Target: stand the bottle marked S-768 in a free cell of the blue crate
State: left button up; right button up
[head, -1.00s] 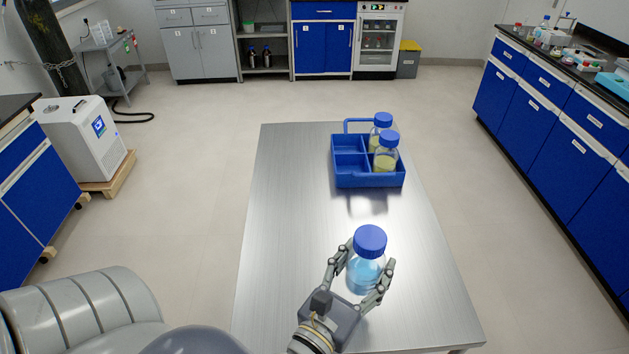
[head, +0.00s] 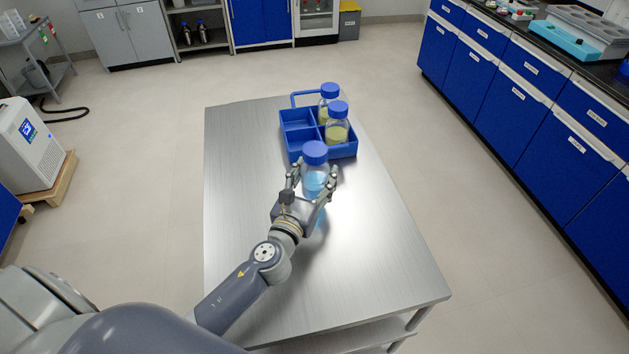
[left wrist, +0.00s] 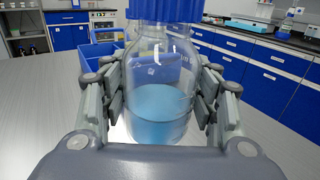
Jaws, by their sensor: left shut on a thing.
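My left gripper (head: 311,185) is shut on a clear bottle (head: 316,177) with a blue cap and blue liquid. The bottle is upright, in front of the near edge of the blue crate (head: 294,148) in the head view. In the left wrist view the bottle (left wrist: 160,110) stands between both fingers; no S-768 mark can be read. The crate has four cells. Two bottles with blue caps and yellowish liquid, a far one (head: 328,103) and a near one (head: 337,127), stand in its right cells. Its left cells look empty. My right gripper is not in view.
The crate stands at the far end of a steel table (head: 240,220), whose near and left surface is clear. Blue lab cabinets (head: 500,90) line the right side, apart from the table.

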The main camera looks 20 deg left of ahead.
aim_at(315, 185)
pick_arm(q)
jog(key=shift+w+a, duration=0.1)
jog(key=shift+w, duration=0.15)
notch_tip(315, 185, down, 3)
jog(key=shift+r+b, duration=0.15)
jog(key=shift+b, duration=0.7)
jog(key=shift+f, duration=0.35)
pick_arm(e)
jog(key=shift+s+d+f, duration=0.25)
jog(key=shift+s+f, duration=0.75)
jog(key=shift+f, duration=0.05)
pick_arm(q)
jog(key=shift+s+f+b, duration=0.1)
jog(key=shift+f+b, duration=0.1)
jog(key=shift+b, duration=0.15)
jog(key=o, duration=1.3)
jog(key=shift+o, duration=0.2)
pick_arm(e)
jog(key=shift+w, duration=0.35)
